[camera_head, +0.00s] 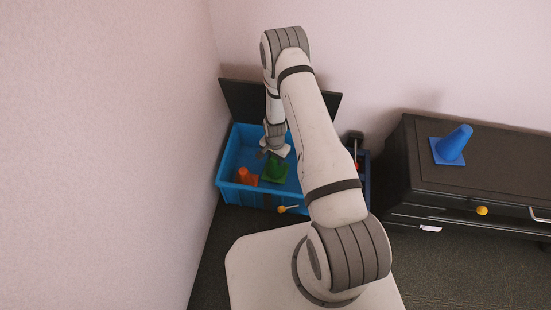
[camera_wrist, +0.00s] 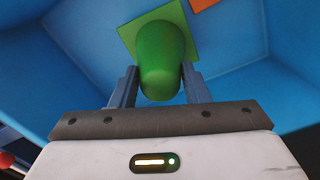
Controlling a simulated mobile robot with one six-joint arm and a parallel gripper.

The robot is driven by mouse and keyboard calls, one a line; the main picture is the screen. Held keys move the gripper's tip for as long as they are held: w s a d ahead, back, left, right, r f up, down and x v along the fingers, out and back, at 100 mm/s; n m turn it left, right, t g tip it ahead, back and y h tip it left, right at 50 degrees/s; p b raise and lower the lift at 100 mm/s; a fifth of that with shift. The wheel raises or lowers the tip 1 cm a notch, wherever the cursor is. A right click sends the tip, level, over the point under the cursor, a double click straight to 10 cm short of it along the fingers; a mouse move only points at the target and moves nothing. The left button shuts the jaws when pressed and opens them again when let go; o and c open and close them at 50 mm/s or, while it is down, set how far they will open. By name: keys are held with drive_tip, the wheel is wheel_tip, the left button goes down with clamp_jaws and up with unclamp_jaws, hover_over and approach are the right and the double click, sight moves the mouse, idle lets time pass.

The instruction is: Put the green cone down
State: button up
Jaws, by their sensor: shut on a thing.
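The green cone (camera_wrist: 160,65) is between the two fingers of my gripper (camera_wrist: 160,88) in the wrist view, with its rounded tip toward the gripper and its square base away from it. My gripper is shut on it. In the head view the green cone (camera_head: 275,170) is inside the blue bin (camera_head: 228,160), and my gripper (camera_head: 275,152) reaches down into the bin above it. I cannot tell whether the cone's base touches the bin floor.
An orange cone (camera_head: 245,177) stands in the bin left of the green cone. A dark panel (camera_head: 240,98) rises behind the bin. A blue cone (camera_head: 453,145) stands on the dark cabinet (camera_head: 500,165) at right. A wall (camera_head: 120,150) is close on the left.

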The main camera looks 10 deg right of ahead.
wheel_tip(320, 180, down, 2)
drive_tip(key=shift+f, duration=0.25)
drive_tip(key=shift+w+f+b, duration=0.15)
drive_tip(key=shift+b, duration=0.2)
drive_tip(key=w, duration=0.1)
drive_tip(key=w+d+b, duration=0.1)
drive_tip(key=w+b, duration=0.1)
drive_tip(key=shift+w+d+f, duration=0.1)
drive_tip(key=shift+w+d, duration=0.2)
drive_tip(key=shift+w, duration=0.05)
drive_tip(key=shift+s+f, duration=0.15)
drive_tip(key=shift+f, duration=0.35)
drive_tip(key=shift+r, duration=0.1)
drive_tip(key=o, duration=1.4)
